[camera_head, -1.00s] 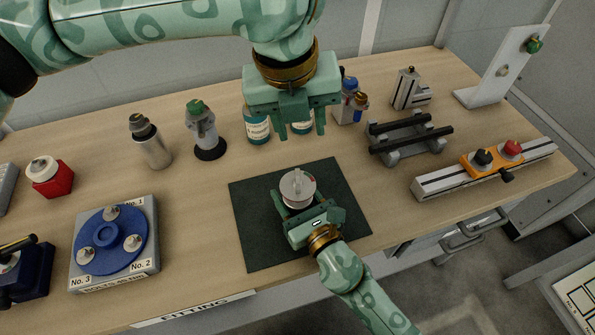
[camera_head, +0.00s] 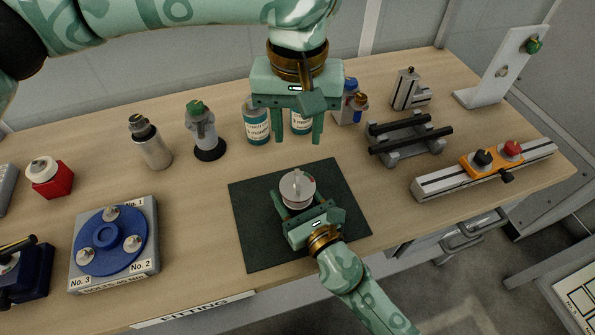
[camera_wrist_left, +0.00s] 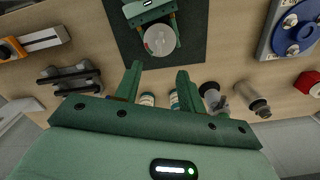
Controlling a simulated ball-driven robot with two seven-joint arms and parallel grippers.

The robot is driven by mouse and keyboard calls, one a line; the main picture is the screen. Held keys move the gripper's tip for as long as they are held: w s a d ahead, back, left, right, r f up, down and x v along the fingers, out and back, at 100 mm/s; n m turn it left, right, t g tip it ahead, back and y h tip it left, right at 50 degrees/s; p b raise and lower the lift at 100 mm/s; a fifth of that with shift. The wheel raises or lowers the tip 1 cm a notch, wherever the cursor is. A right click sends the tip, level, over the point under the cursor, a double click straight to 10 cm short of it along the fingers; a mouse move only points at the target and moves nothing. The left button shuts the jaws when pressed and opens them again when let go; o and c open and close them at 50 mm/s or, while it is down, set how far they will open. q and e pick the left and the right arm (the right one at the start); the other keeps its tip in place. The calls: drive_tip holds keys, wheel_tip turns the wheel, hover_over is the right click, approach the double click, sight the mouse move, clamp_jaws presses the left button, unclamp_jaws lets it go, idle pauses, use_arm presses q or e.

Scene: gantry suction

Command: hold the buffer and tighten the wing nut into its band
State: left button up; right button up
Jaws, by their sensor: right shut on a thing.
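The buffer (camera_head: 297,194) is a round grey piece on the dark green mat (camera_head: 252,218), with a raised fin-like piece, apparently the wing nut (camera_head: 297,180), upright on top. My right gripper (camera_head: 293,205) is shut on the buffer from the near side. My left gripper (camera_head: 298,138) is open and empty, pointing down above and behind the buffer, apart from it. In the left wrist view the buffer (camera_wrist_left: 160,40) shows beyond the left fingers (camera_wrist_left: 159,72). How deep the nut sits in its band cannot be told.
Two teal-labelled bottles (camera_head: 257,127) stand behind the left gripper. A blue disc (camera_head: 90,245) with numbered bolts is at left. A black-railed stand (camera_head: 405,148) and a slotted rail (camera_head: 440,186) with an orange slider are at right. Bare bench lies left of the mat.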

sight(297, 177)
use_arm(q)
drive_tip(key=shift+n, duration=0.6)
wheel_tip(297, 177, down, 12)
drive_tip(key=shift+f, duration=0.1)
